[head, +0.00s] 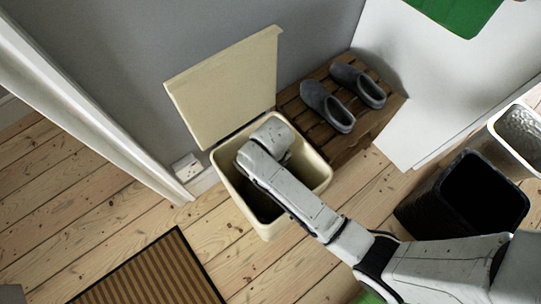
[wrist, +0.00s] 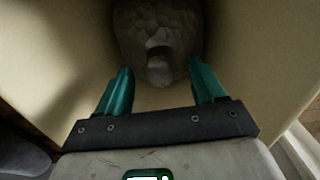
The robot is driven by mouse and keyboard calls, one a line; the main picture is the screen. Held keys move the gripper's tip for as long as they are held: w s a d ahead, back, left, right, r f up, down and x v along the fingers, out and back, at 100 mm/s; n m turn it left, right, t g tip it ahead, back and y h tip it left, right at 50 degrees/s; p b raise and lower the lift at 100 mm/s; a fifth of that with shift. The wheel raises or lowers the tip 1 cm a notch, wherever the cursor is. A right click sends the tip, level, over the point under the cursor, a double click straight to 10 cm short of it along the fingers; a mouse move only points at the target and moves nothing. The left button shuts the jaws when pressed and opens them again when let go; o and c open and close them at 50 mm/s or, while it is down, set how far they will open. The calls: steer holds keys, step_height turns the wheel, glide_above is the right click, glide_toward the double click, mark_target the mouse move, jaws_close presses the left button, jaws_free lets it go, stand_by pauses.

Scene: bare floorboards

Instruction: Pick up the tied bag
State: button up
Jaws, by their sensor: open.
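The tied bag (wrist: 150,22) is a dark grey, crumpled shape in the wrist view, at the top centre, with a lighter bump, perhaps its knot, near its lower part. It lies inside a cream bin (head: 248,213) whose pale inner walls surround it. My gripper (wrist: 159,68) is open, with its two teal fingers apart and the bag's lower part showing between and beyond their tips. I cannot tell whether the fingers touch it. In the head view my arm reaches down into the bin, hiding the gripper and the bag.
The bin's lid (head: 226,88) stands open against the grey wall. A slatted wooden rack (head: 358,136) with grey shoes (head: 327,107) is beside it. A black bin (head: 425,207) and a white-rimmed bin (head: 503,150) stand at right. A striped mat (head: 150,277) lies at front left.

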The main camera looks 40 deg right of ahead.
steer(key=f+b, duration=0.1)
steer(key=f, duration=0.2)
steer(key=f+b, duration=0.1)
steer(key=shift+w+f+b, duration=0.3)
steer(key=shift+w+f, duration=0.1)
jaws_close()
stand_by(0.3)
steer(key=shift+r, duration=0.1)
stand_by(0.6)
